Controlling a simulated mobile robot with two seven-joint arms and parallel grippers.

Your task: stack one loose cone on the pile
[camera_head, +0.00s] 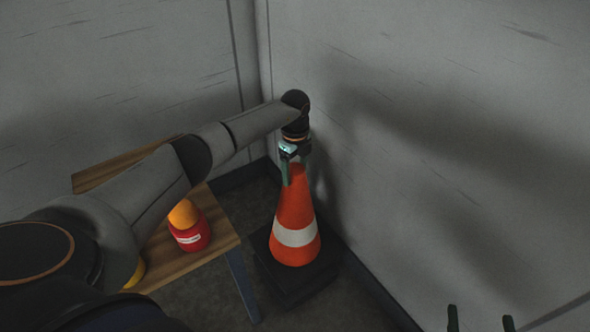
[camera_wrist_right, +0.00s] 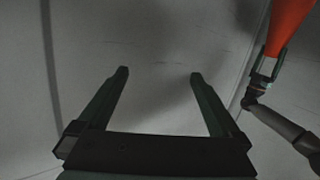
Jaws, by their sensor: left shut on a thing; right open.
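An orange cone with a white band (camera_head: 295,233) stands upright in the corner, its dark square base low down. The base looks thick, with more than one layer, but shadow hides how many cones are there. My left gripper (camera_head: 294,170) is shut on the cone's tip from above. In the right wrist view, an orange cone (camera_wrist_right: 287,25) shows at the upper right with my left gripper (camera_wrist_right: 264,68) at its tip. My right gripper (camera_head: 480,315) is open and empty at the lower right; its fingers also show in the right wrist view (camera_wrist_right: 159,76).
A wooden bench (camera_head: 215,235) stands left of the cone, partly behind my left arm. On it is a red container with an orange top (camera_head: 190,234). Grey walls (camera_head: 430,120) meet closely behind and right of the cone. Dark floor lies between.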

